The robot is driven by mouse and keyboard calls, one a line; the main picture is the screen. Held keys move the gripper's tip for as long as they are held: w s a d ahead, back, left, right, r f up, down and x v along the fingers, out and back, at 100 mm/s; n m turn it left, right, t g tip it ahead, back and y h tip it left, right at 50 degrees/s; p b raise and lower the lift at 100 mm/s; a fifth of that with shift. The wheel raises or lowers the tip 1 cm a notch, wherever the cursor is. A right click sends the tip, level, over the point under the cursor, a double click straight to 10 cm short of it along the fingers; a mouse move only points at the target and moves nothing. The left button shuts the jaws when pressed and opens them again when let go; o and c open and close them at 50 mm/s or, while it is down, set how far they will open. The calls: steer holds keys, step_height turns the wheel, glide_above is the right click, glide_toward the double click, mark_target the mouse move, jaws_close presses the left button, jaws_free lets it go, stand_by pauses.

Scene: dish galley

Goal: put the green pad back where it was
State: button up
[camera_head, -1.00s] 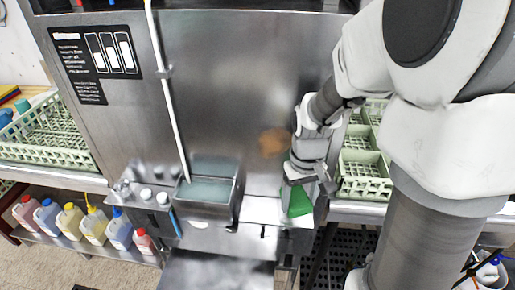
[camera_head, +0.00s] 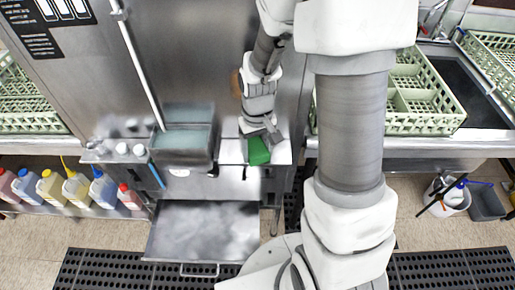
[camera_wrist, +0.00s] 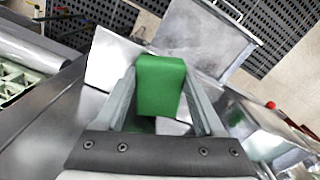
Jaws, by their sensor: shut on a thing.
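The green pad (camera_head: 258,151) is a small green block at the right end of the steel ledge (camera_head: 231,150) on the front of the machine. My gripper (camera_head: 262,138) reaches down to it from above. In the wrist view the green pad (camera_wrist: 160,86) sits between the two fingers of my gripper (camera_wrist: 162,92), which are shut on it. The ledge's bright surface (camera_wrist: 112,62) shows beside and behind the pad. I cannot tell whether the pad touches the ledge.
A steel basin of water (camera_head: 183,138) stands left of the pad. An open steel drawer (camera_head: 203,232) juts out below. Green dish racks (camera_head: 425,122) stand at the right. Several coloured jugs (camera_head: 78,192) line the low shelf at left.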

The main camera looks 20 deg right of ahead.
mark_target(257, 151)
steer(key=shift+f, duration=0.25)
steer(key=o, duration=1.2)
steer(key=shift+r, duration=0.1)
step_height(257, 151, up, 12)
steer(key=p, duration=0.1)
steer(key=s+r+t, duration=0.2)
steer(key=s+r, duration=0.2)
steer(key=s+r+t, duration=0.1)
steer(key=s+r, duration=0.3)
steer(key=s+r+m+t, duration=0.1)
steer(key=s+r+t, duration=0.1)
steer(key=s+r, duration=0.3)
steer(key=shift+a+t, duration=0.2)
steer(key=shift+t, duration=0.1)
